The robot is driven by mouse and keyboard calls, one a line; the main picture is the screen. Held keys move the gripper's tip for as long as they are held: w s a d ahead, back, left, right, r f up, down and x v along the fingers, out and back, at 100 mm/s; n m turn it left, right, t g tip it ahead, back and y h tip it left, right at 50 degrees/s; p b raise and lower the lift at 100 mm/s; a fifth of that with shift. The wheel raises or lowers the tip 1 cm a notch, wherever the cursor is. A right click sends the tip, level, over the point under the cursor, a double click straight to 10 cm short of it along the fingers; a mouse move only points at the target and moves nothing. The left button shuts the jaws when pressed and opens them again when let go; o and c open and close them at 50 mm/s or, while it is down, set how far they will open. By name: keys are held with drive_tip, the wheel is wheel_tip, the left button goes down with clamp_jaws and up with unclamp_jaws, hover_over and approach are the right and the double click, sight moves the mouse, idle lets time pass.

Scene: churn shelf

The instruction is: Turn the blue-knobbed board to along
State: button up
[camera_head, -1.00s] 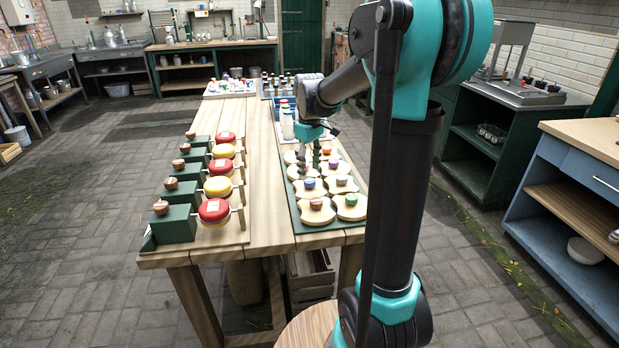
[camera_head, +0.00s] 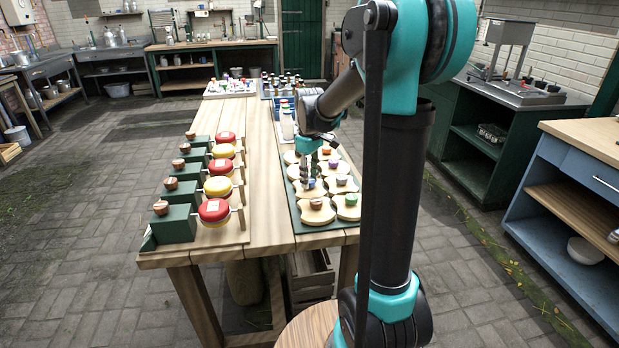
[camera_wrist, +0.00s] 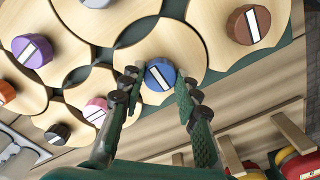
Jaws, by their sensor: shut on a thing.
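The blue-knobbed board (camera_wrist: 178,45) is a pale wooden board with a round blue knob (camera_wrist: 160,74) that bears a white bar. The bar runs slantwise, upper left to lower right, in the wrist view. My gripper (camera_wrist: 160,82) has its two dark fingers on opposite sides of this knob, shut on it. In the head view my gripper (camera_head: 311,178) comes down onto the left row of boards, behind the brown-knobbed board (camera_head: 316,215), and partly hides the blue knob.
Neighbouring boards with purple (camera_wrist: 32,50), brown (camera_wrist: 248,24) and pink (camera_wrist: 96,111) knobs lie close around. They rest on a green base (camera_head: 311,227). Red and yellow round pieces (camera_head: 214,211) with green blocks (camera_head: 174,224) stand at the table's left. Bottles (camera_head: 287,122) stand behind.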

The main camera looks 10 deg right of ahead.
drive_tip(key=shift+c, duration=0.6)
drive_tip(key=shift+m, duration=0.4)
drive_tip(key=m, duration=0.3)
drive_tip(key=shift+m, duration=0.3)
drive_tip(key=m, duration=0.4)
drive_tip(key=shift+m, duration=0.3)
drive_tip(key=m, duration=0.4)
drive_tip(key=shift+m, duration=0.3)
drive_tip(key=m, duration=0.4)
drive_tip(key=shift+m, duration=0.3)
